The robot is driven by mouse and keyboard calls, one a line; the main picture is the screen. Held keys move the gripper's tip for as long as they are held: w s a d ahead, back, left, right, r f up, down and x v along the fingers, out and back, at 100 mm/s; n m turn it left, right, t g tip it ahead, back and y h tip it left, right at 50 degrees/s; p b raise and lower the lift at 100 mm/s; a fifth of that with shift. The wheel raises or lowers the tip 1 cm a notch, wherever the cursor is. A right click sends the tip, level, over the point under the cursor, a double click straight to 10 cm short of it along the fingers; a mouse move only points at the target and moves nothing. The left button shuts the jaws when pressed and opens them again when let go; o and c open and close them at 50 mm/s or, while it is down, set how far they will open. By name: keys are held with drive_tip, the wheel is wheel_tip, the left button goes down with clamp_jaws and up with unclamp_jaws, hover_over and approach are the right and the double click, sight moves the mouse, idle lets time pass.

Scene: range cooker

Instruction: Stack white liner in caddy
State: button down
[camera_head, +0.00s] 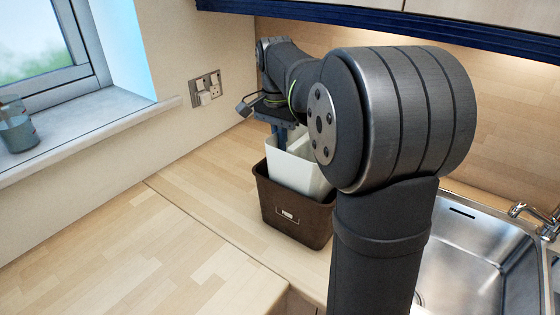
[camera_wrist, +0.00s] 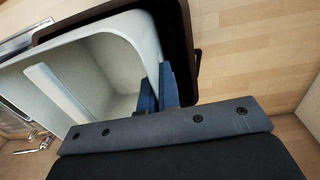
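The white liner (camera_head: 296,174) sits partly inside the dark brown caddy (camera_head: 290,212) on the worktop, with its upper part standing above the caddy's rim. In the wrist view, the liner (camera_wrist: 97,68) is open and empty apart from a pale upright divider or ridge, and the caddy's dark rim (camera_wrist: 181,50) runs around its outside. My gripper (camera_head: 281,138) is at the liner's far left edge. Its blue fingers (camera_wrist: 158,88) lie on either side of the liner's wall and appear shut on it. Whether the liner touches the caddy's floor is hidden.
A steel sink (camera_head: 475,262) with a tap (camera_head: 530,213) is to the right. A wall socket (camera_head: 205,88) is behind on the left. A bottle (camera_head: 16,126) stands on the windowsill. The worktop (camera_head: 130,245) at left is clear. My arm hides the area right of the caddy.

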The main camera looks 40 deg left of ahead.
drive_tip(key=shift+f, duration=3.2)
drive_tip(key=shift+f, duration=0.4)
drive_tip(key=c, duration=1.7)
unclamp_jaws()
drive_tip(key=r, duration=1.3)
drive_tip(key=shift+a+r, duration=0.1)
drive_tip(key=shift+a, duration=0.2)
